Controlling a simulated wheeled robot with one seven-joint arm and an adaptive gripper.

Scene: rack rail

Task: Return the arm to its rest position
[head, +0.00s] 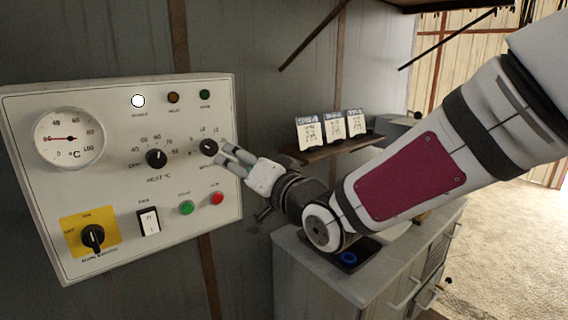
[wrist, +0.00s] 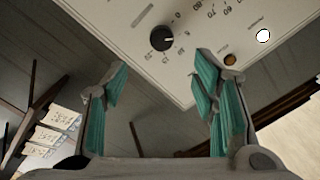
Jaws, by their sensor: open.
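My arm reaches in from the upper right of the head view toward a white control panel (head: 120,215). My gripper (head: 224,156) is at the panel's right side, its fingertips close to the right black knob (head: 208,147). I cannot tell in the head view whether they touch it. In the wrist view my gripper (wrist: 160,75) has its teal-padded fingers spread apart, with nothing held between them. A black knob (wrist: 161,38) on the panel shows beyond the gap.
The panel also carries a dial gauge (head: 69,138), a yellow-backed main switch (head: 92,236) and a lit white lamp (head: 138,101). Open floor (head: 510,250) lies at right.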

